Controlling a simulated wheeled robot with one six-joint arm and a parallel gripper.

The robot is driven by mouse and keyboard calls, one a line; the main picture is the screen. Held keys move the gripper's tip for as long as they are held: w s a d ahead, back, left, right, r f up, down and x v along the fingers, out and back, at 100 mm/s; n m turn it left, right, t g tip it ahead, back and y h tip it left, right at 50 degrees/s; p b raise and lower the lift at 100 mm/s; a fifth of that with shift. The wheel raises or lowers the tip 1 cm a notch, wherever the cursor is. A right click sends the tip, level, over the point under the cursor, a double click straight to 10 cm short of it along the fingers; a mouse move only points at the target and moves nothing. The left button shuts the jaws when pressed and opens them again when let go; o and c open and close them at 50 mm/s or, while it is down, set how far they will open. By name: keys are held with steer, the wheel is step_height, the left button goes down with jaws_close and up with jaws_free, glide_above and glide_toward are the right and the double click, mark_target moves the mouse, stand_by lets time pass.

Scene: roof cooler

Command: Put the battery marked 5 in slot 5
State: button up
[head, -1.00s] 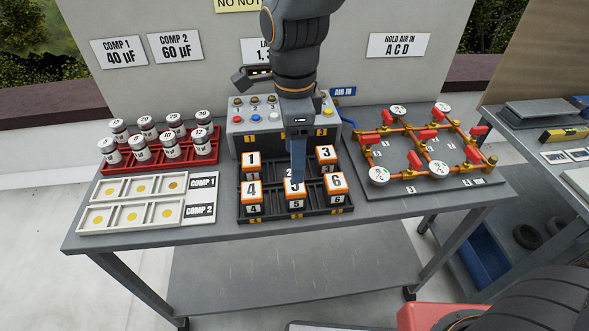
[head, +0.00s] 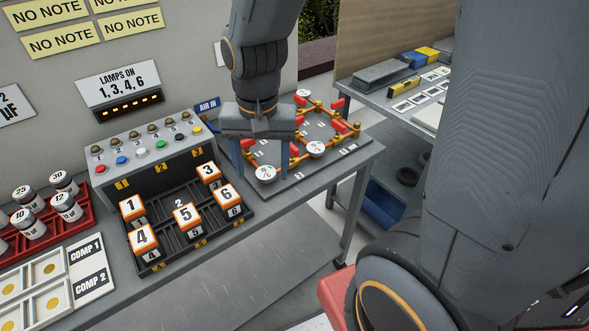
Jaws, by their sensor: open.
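The battery marked 5 (head: 187,217) has a white top with an orange rim and stands in the front middle slot of the black battery tray (head: 208,239), between batteries 4 and 6. It looks upright; its lower part is partly hidden by the tray's front wall. My gripper (head: 263,163) is open and empty, with its two blue fingers pointing down. It is to the right of the tray in the picture, over or in front of the pipe board, apart from battery 5.
Batteries 1 (head: 131,206), 3 (head: 209,173), 4 (head: 143,239) and 6 (head: 227,197) stand in the tray; slot 2 is empty. Behind is the button box (head: 150,147). The pipe board (head: 320,158) with red valve handles is on the right, the red jar rack (head: 84,207) on the left.

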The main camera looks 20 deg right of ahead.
steer(key=s+d+f+n, duration=0.1)
steer(key=s+d+n, duration=0.1)
steer(key=d+n, duration=0.2)
steer(key=shift+s+d+f+n, duration=0.2)
steer(key=shift+s+d+n, duration=0.1)
steer(key=shift+d, duration=0.95)
